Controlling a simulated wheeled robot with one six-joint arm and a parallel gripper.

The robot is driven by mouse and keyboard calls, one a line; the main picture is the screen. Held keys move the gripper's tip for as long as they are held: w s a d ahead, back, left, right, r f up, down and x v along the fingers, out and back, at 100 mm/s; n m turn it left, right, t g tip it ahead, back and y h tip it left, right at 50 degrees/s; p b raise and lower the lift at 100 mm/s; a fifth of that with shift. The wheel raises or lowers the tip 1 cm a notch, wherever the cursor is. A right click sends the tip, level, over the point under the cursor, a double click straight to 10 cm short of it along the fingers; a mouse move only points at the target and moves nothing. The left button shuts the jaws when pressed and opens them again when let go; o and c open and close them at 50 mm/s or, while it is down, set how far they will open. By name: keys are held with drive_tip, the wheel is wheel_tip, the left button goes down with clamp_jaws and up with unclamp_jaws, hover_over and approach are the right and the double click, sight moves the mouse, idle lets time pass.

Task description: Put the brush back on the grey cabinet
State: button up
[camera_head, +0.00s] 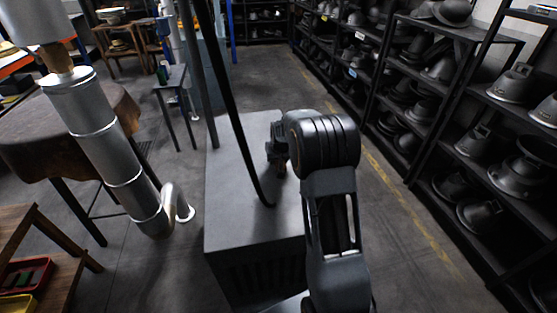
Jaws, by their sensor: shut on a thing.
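The grey cabinet (232,190) stands in the middle of the view, with a flat, mostly bare top. My arm reaches over its right side from the bottom of the picture. My gripper (279,168) is at the far end of the arm, over the right part of the cabinet top, largely hidden by my own wrist. It is shut on the brush (282,172), of which only a small dark brownish bit shows. I cannot tell whether the brush touches the cabinet top.
Dark rods rise above the cabinet, one ending low near my gripper. A large silver pipe (110,150) stands left, before a round covered table (30,140). A small side table (172,80) is behind. Shelves of metal hat moulds (430,75) line the right, beyond open floor.

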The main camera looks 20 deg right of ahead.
drive_tip(key=shift+f, duration=0.25)
drive_tip(key=shift+f, duration=0.2)
drive_tip(key=o, duration=0.8)
drive_tip(key=shift+o, duration=0.2)
drive_tip(key=shift+r, duration=0.1)
